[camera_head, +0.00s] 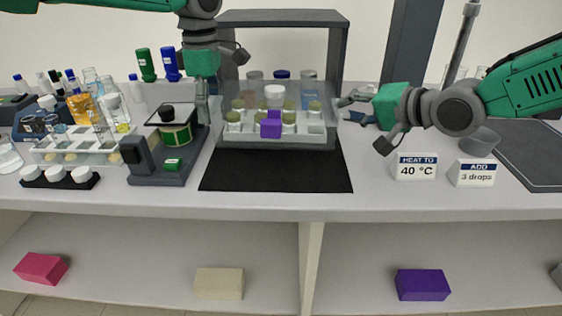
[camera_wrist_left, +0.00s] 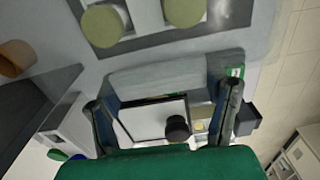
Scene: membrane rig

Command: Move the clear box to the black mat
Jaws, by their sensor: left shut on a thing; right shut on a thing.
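The clear box (camera_head: 318,140), with several olive-capped jars and a white-capped jar in it, is at the mouth of a grey hood. A purple piece (camera_head: 271,124) shows at its front. Its front lower edge overlaps the back of the black mat (camera_head: 275,175) in the picture; I cannot tell whether it is lifted. My left gripper (camera_head: 212,112) is shut at the box's left side. In the left wrist view its fingers (camera_wrist_left: 165,110) flank a grey strip, with olive caps beyond. My right gripper (camera_head: 347,103) is shut at the box's right side.
The grey hood (camera_head: 340,50) stands behind the box. A balance-like device (camera_head: 160,160) is close left of the mat, beside a vial rack (camera_head: 75,148). Two signs (camera_head: 415,167) stand right of the mat. The mat's front part is bare.

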